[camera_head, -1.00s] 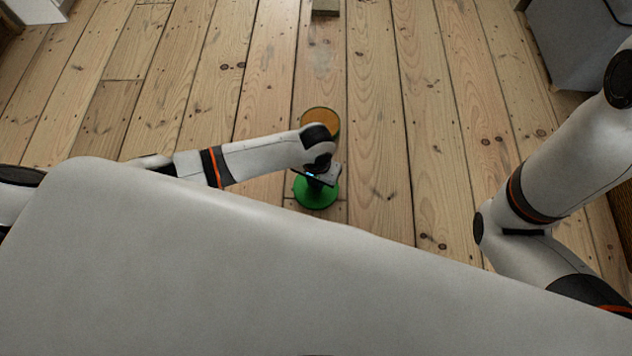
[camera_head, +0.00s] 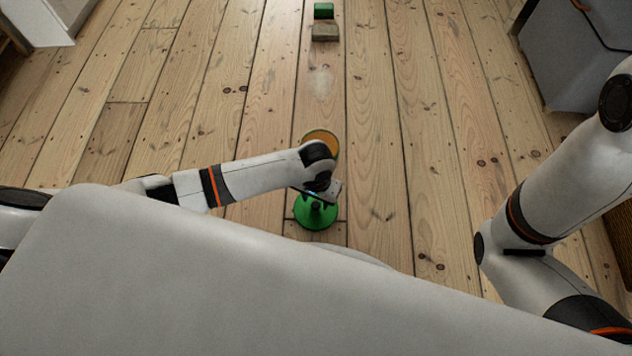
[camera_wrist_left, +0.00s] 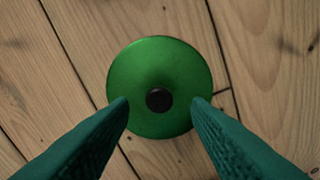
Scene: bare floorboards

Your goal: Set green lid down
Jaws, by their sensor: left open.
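The green lid (camera_head: 316,215) is a round disc with a dark knob at its centre. It appears to lie flat on the floorboards, just below my left gripper (camera_head: 318,198). The lid also shows in the left wrist view (camera_wrist_left: 159,65), where my left gripper (camera_wrist_left: 160,102) is open. Its two fingertips are on either side of the dark knob, with a visible gap to each side. My right gripper is out of view; only part of that arm shows at the right.
A green-rimmed round container (camera_head: 319,136) with an orange-brown inside stands behind my left wrist, partly hidden. A beige block (camera_head: 325,32) and a green block (camera_head: 323,10) are farther back. A grey bin (camera_head: 575,55) is at upper right.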

